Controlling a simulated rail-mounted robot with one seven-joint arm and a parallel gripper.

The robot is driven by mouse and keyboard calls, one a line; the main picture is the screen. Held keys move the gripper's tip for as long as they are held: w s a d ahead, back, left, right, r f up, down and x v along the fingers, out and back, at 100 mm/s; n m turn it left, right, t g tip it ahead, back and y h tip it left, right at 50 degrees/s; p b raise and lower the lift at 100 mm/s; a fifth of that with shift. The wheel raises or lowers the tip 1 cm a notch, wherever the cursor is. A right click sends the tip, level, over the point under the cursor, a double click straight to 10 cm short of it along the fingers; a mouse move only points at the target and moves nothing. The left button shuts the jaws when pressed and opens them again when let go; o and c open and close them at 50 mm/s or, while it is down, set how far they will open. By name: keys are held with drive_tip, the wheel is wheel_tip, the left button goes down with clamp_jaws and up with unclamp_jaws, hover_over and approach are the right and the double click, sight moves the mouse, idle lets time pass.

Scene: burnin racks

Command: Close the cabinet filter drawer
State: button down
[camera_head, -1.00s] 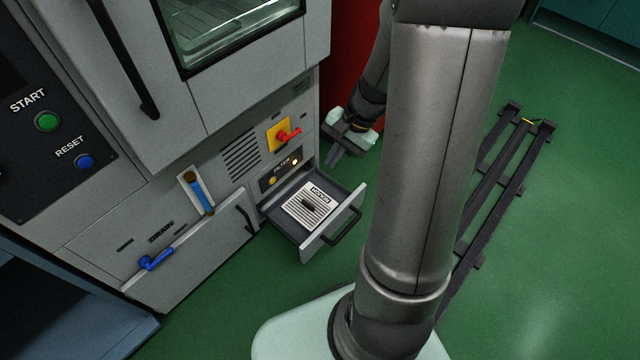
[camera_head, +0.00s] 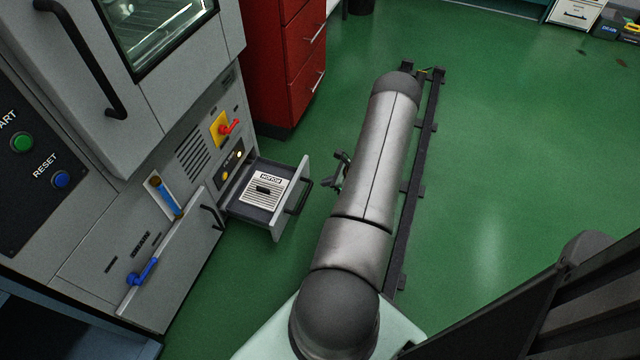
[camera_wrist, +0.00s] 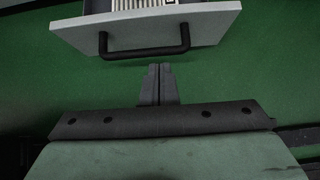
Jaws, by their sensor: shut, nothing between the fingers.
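The filter drawer (camera_head: 260,215) stands pulled out of the grey cabinet (camera_head: 150,235), low on its right side. A white ribbed filter (camera_head: 262,191) lies in it. Its grey front panel with a black bar handle (camera_head: 299,196) also shows in the wrist view, with the handle (camera_wrist: 145,52) across the top. My gripper (camera_wrist: 158,70) is shut and empty, its fingertips just short of the handle and apart from it. In the head view, my arm hides most of the gripper; only a small dark part shows right of the drawer.
A red drawer cabinet (camera_head: 287,70) stands behind the grey cabinet. A red switch (camera_head: 229,127) on a yellow plate and blue valve handles (camera_head: 143,273) stick out of the cabinet face. A dark floor rail (camera_head: 412,190) lies right of my arm. Green floor (camera_head: 500,130) is open beyond it.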

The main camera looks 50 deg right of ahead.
sight(295, 185)
drive_tip(key=b+x, duration=0.1)
drive_tip(key=x, duration=0.2)
drive_tip(key=b+x, duration=0.1)
drive_tip(key=x, duration=0.2)
drive_tip(key=w+r+b+x, duration=0.1)
drive_tip(key=x, duration=0.2)
drive_tip(key=shift+w+a+f, duration=0.1)
drive_tip(key=shift+w+a, duration=0.15)
drive_tip(key=shift+a, duration=0.1)
drive_tip(key=shift+w+a, duration=0.3)
drive_tip(key=shift+w, duration=0.4)
drive_tip(key=shift+w, duration=0.1)
